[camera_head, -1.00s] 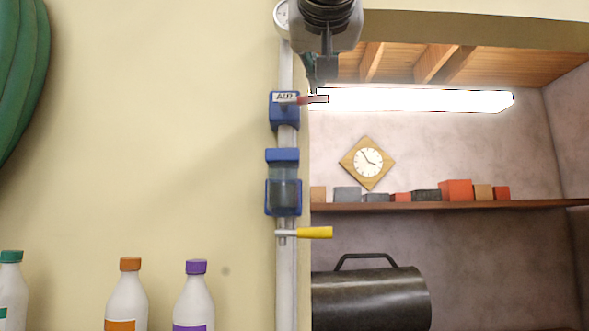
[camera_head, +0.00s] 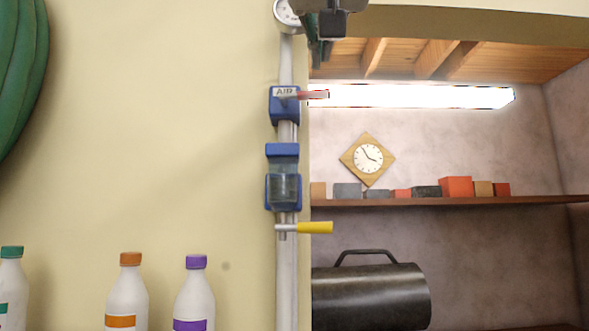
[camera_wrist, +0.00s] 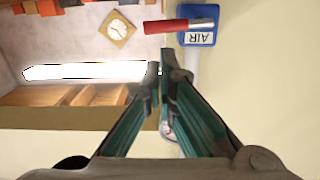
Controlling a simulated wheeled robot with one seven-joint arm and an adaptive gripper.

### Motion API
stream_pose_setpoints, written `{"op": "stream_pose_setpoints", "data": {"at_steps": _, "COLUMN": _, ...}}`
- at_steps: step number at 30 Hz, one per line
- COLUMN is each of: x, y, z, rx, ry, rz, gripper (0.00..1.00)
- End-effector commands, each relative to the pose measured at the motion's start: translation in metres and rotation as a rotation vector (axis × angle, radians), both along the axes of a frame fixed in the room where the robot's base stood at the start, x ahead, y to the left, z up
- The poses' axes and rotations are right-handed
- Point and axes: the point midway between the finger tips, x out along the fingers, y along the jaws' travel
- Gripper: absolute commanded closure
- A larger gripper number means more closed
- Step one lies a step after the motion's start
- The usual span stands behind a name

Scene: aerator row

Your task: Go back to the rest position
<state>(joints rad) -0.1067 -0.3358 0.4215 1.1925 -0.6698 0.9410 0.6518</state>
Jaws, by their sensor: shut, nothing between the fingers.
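My gripper (camera_wrist: 162,68) is shut and empty in the wrist view, its two green-sided fingers meeting at the tips. In the head view only its lower part (camera_head: 318,52) shows at the top edge, above the air valve. The blue air valve (camera_head: 284,105) on the vertical pipe carries an "AIR" label and a red lever (camera_head: 312,95) pointing right. In the wrist view the red lever (camera_wrist: 178,26) and the blue valve body (camera_wrist: 198,38) lie beyond the fingertips, apart from them.
Below the valve, the pipe (camera_head: 287,260) carries a blue filter bowl (camera_head: 283,188) and a yellow lever (camera_head: 315,228). A round gauge (camera_head: 287,14) sits near my gripper. A bright lamp (camera_head: 410,97) and a shelf (camera_head: 450,202) are to the right.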

Motion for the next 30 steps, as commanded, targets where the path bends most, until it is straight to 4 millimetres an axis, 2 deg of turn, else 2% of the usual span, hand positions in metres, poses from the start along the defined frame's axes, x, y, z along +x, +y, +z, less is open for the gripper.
{"op": "stream_pose_setpoints", "data": {"at_steps": 3, "x": -0.026, "y": 0.001, "z": 0.002, "rx": 0.000, "ry": -0.003, "rz": 0.000, "gripper": 1.00}}
{"op": "stream_pose_setpoints", "data": {"at_steps": 9, "x": -0.055, "y": 0.001, "z": 0.003, "rx": 0.001, "ry": -0.002, "rz": -0.001, "gripper": 1.00}}
{"op": "stream_pose_setpoints", "data": {"at_steps": 14, "x": -0.063, "y": 0.001, "z": 0.000, "rx": -0.003, "ry": 0.007, "rz": -0.004, "gripper": 1.00}}
{"op": "stream_pose_setpoints", "data": {"at_steps": 17, "x": -0.058, "y": -0.003, "z": -0.016, "rx": -0.023, "ry": 0.041, "rz": -0.013, "gripper": 1.00}}
{"op": "stream_pose_setpoints", "data": {"at_steps": 20, "x": -0.046, "y": -0.012, "z": -0.049, "rx": -0.060, "ry": 0.114, "rz": -0.030, "gripper": 1.00}}
{"op": "stream_pose_setpoints", "data": {"at_steps": 24, "x": -0.030, "y": -0.033, "z": -0.114, "rx": -0.115, "ry": 0.252, "rz": -0.055, "gripper": 1.00}}
{"op": "stream_pose_setpoints", "data": {"at_steps": 30, "x": -0.021, "y": -0.068, "z": -0.208, "rx": -0.160, "ry": 0.449, "rz": -0.073, "gripper": 1.00}}
